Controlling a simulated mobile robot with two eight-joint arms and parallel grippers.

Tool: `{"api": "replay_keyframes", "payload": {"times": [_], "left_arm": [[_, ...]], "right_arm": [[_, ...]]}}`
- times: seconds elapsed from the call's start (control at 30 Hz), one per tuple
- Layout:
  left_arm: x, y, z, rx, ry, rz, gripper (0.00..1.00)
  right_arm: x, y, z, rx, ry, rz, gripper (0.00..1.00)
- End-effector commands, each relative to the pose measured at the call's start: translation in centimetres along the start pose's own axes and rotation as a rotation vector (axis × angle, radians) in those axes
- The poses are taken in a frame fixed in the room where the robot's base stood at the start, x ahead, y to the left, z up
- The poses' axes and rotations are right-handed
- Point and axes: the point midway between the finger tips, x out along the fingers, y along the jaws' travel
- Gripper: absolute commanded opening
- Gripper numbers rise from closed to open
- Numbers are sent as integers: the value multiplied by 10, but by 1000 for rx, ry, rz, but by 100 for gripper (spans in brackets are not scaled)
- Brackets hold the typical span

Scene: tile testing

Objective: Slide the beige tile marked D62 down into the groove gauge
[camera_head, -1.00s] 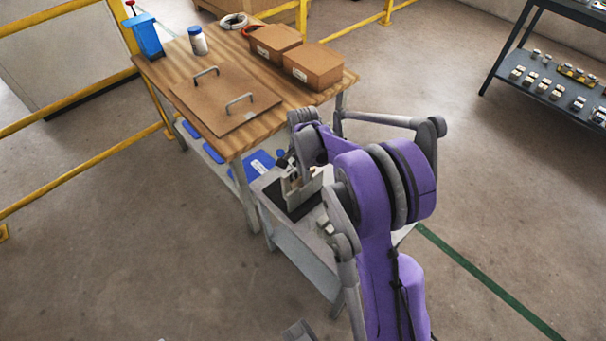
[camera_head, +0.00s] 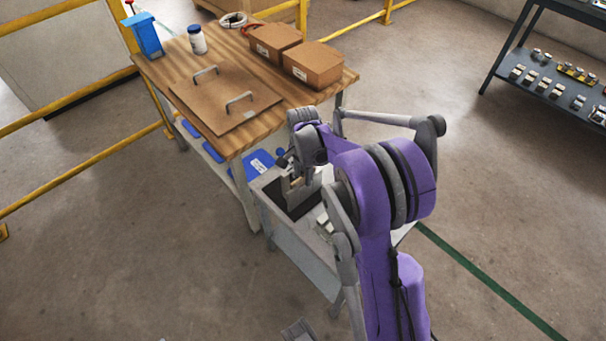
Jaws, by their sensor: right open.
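The groove gauge (camera_head: 283,189) is a grey upright block on a black mat (camera_head: 301,209) on the small grey table (camera_head: 277,222). It is partly hidden by my right arm. A small beige tile (camera_head: 297,182) shows at the gauge, just under my right gripper; its marking is too small to read, and I cannot tell how deep it sits. My right gripper (camera_head: 291,166) is open, close above the gauge and tile.
Pale tiles (camera_head: 325,222) lie on the small table beside the mat. A wooden workbench (camera_head: 170,75) behind bears a board with two handles (camera_head: 222,103), cardboard boxes (camera_head: 313,64), a white jar (camera_head: 197,40) and a blue holder (camera_head: 146,36). A dark shelf (camera_head: 545,80) stands at right.

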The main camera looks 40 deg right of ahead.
Motion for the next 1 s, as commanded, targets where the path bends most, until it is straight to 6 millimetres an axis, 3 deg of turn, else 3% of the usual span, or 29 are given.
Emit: {"api": "replay_keyframes", "payload": {"times": [0.17,0.6,0.77,1.0], "left_arm": [[-2,0,-1,0,1,0,50],[-11,0,-6,0,4,0,50],[-12,0,-7,0,4,0,50],[-13,0,-7,0,5,0,50]], "right_arm": [[-13,0,0,0,0,0,46],[-94,0,0,1,0,0,46],[-107,0,0,0,0,0,46],[-110,1,1,-6,1,-2,46]]}}
